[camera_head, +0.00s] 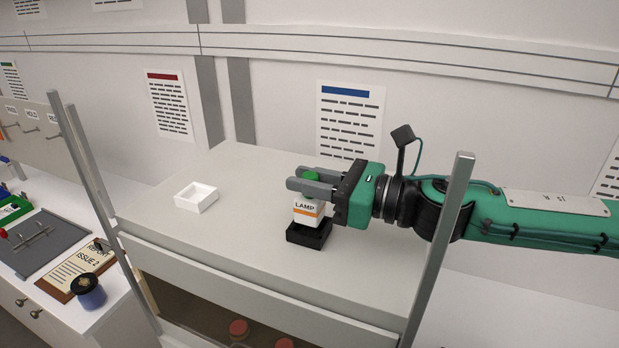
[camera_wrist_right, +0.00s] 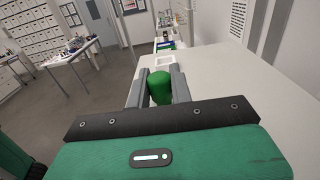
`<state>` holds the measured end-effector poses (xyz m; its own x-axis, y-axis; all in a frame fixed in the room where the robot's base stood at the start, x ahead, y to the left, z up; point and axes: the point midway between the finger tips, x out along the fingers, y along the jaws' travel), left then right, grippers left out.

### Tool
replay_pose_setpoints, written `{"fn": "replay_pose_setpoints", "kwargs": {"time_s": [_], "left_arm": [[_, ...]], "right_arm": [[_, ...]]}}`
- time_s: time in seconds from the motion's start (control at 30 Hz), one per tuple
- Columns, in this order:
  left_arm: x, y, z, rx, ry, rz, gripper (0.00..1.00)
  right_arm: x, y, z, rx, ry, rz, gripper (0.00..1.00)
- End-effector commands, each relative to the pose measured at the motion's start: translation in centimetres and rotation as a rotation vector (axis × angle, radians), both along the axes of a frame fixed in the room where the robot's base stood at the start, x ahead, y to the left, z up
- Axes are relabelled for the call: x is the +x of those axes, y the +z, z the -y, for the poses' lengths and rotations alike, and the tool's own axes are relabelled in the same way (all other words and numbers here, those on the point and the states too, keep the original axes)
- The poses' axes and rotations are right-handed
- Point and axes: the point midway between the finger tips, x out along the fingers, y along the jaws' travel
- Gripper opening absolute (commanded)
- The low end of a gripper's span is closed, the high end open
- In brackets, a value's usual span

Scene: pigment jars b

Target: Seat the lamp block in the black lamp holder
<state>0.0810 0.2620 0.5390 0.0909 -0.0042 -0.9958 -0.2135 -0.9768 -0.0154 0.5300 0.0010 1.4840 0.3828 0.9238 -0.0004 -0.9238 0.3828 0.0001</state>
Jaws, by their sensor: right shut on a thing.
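The lamp block (camera_head: 307,212) is white with an orange stripe, the word LAMP and a green knob on top. My right gripper (camera_head: 305,180) is shut on the green knob, which also shows between the fingers in the right wrist view (camera_wrist_right: 160,87). The block is upright, directly over the black lamp holder (camera_head: 308,236), a small open square box on the table. The block's lower edge meets or overlaps the holder's rim; I cannot tell how deep it sits. My left gripper is not in view.
An empty white square holder (camera_head: 196,197) stands on the table to the left, also in the right wrist view (camera_wrist_right: 165,61). Metal posts (camera_head: 440,250) rise at the table's front corners. The tabletop (camera_head: 240,170) around is clear. A side bench at left holds a clipboard (camera_head: 80,272).

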Motion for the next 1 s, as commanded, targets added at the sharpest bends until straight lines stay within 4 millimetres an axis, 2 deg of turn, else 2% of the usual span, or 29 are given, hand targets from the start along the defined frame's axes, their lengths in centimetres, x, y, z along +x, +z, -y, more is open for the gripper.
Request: {"fn": "replay_pose_setpoints", "kwargs": {"time_s": [0.37, 1.0], "left_arm": [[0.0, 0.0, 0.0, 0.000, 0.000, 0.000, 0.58], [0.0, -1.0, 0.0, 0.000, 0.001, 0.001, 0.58]], "right_arm": [[0.0, -0.1, 0.0, 0.000, 0.000, 0.000, 0.00], [0.0, -1.6, 0.0, 0.000, 0.000, -0.001, 0.00]]}}
